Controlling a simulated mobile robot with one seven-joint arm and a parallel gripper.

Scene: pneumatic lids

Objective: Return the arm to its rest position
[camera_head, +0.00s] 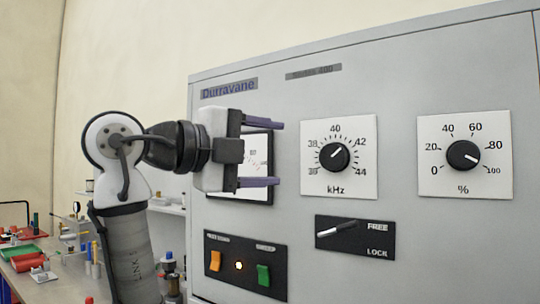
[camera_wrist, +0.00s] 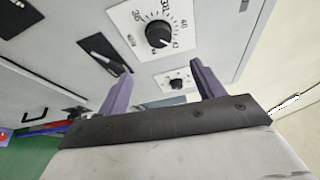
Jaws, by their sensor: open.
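My gripper (camera_head: 262,153) is open and empty in the head view, with its purple fingers pointing right. It is in front of the left part of a grey cabinet panel marked "Durravane" (camera_head: 400,90) and partly covers a white meter (camera_head: 256,150). In the wrist view my gripper (camera_wrist: 158,90) shows its two fingers spread apart, with nothing between them. The kHz dial (camera_head: 334,156) is to the right of the fingertips in the head view, and it also shows in the wrist view (camera_wrist: 158,34). Whether the fingers touch the panel is unclear.
A percent dial (camera_head: 463,155) sits farther right, and a FREE/LOCK lever (camera_head: 338,229) sits below the kHz dial. An orange switch (camera_head: 215,261) and a green switch (camera_head: 263,275) are low on the panel. A cluttered bench (camera_head: 62,275) stands at the left.

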